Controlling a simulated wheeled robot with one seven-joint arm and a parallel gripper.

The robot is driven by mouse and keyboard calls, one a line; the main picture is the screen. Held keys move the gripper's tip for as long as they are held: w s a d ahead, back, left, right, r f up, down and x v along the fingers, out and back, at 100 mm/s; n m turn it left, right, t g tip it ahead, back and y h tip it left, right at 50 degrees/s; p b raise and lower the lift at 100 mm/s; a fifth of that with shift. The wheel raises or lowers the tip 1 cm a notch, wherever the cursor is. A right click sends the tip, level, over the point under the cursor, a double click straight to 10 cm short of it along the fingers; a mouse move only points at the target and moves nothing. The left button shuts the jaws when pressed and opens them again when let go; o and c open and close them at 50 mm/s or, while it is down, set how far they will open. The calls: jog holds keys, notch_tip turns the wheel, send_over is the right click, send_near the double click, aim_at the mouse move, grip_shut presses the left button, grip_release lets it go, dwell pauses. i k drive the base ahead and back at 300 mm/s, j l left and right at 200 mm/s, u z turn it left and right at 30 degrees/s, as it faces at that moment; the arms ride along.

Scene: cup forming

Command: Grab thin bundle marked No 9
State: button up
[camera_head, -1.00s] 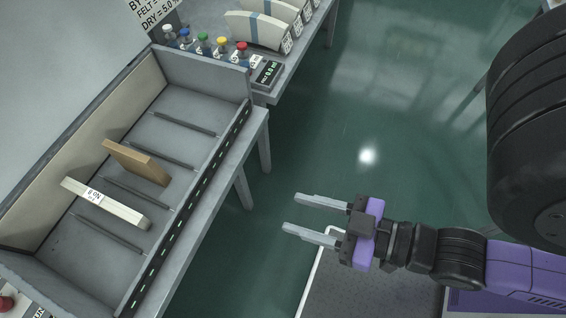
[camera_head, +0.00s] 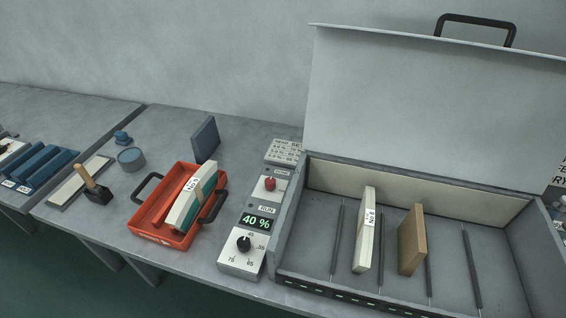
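A thin cream bundle (camera_head: 366,240) with a paper label stands upright in the open grey box (camera_head: 300,225), left of a tan slab. Its label starts with "No", but I cannot read the digit surely. Another cream bundle (camera_head: 205,178), with a teal layer and a tan band, leans in the orange tray (camera_head: 152,234) at the left. It has a "No" label too, whose digit I cannot make out. My gripper is not in view.
The tan slab (camera_head: 411,238) and several thin dark dividers stand in the grey box. Its raised lid (camera_head: 435,100) is behind. A control panel (camera_head: 243,258) reading 40 % sits between tray and box. A blue block (camera_head: 205,139) and a mallet (camera_head: 94,188) are on the bench.

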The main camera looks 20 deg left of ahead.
aim_at(193, 196)
jog(key=i+j+u, duration=0.15)
jog(key=j, duration=0.25)
jog(key=j+u, duration=0.15)
jog(key=j, duration=0.3)
jog(key=i+j+u, duration=0.15)
jog(key=j, duration=0.25)
jog(key=i+j+u, duration=0.15)
jog(key=j, duration=0.2)
jog(key=i, duration=0.05)
